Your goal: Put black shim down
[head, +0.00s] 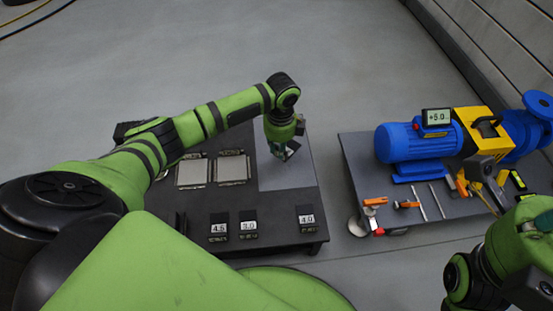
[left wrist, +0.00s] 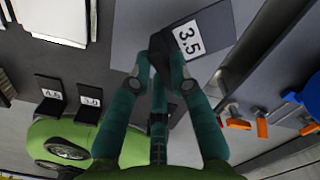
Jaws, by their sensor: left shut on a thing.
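My left gripper (head: 285,152) is shut on a black shim (head: 292,147) over the grey mat (head: 290,178) on the dark table. In the left wrist view, the fingertips (left wrist: 162,84) pinch the shim's black part, and its white label (left wrist: 187,40) reads 3.5. The shim looks tilted; I cannot tell whether it touches the mat. My right arm shows at the lower right of the head view, but its fingers are not clear.
Shims labelled 4.5 (head: 219,225), 3.0 (head: 248,223) and 4.0 (head: 306,217) stand along the table's front. Two framed plates (head: 233,168) lie left of the mat. A second table (head: 362,165) at right holds a blue motor (head: 408,143) and tools.

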